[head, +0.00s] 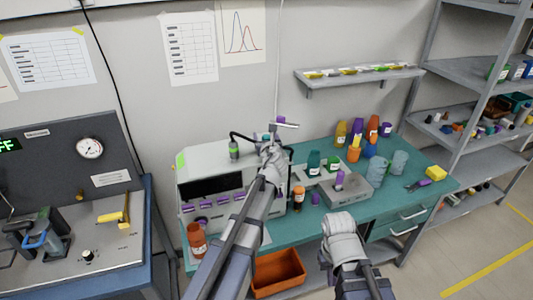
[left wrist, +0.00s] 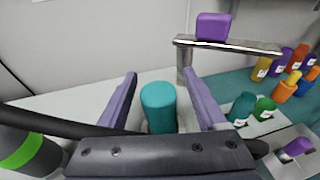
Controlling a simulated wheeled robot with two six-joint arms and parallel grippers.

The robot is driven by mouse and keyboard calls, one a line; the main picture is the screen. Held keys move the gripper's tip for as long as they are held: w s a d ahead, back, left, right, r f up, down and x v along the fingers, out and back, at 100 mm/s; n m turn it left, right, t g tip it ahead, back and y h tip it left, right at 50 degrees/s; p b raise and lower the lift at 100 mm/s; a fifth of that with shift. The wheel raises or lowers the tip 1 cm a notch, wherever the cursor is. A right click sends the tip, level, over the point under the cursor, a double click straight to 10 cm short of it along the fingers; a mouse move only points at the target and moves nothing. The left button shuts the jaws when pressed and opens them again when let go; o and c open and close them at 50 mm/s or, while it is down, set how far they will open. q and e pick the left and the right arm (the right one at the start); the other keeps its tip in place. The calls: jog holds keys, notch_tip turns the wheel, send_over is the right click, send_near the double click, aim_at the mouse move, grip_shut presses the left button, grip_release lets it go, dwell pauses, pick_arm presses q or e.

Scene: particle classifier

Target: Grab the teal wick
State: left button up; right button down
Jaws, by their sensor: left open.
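The teal wick (left wrist: 158,104) is an upright teal cylinder with a rounded top, standing on the white instrument (head: 218,160). In the left wrist view it stands between the two purple fingers of my left gripper (left wrist: 170,98). The fingers are open, with a gap on each side of the wick. In the head view my left gripper (head: 272,137) is over the right end of the instrument's top, and my wrist hides most of what lies there. My right arm (head: 342,235) reaches up at the lower middle of the head view, and its gripper fingers do not show.
A metal post with a flat arm and a purple block (left wrist: 213,26) stands right behind the wick. A black hose with a green-banded fitting (left wrist: 22,150) runs close on the left. Several bottles (head: 372,128) stand on the teal bench (head: 420,195) to the right.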

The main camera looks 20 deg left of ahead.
pick_arm(q)
jog(key=shift+s, duration=0.1)
grip_shut()
dwell(0.4)
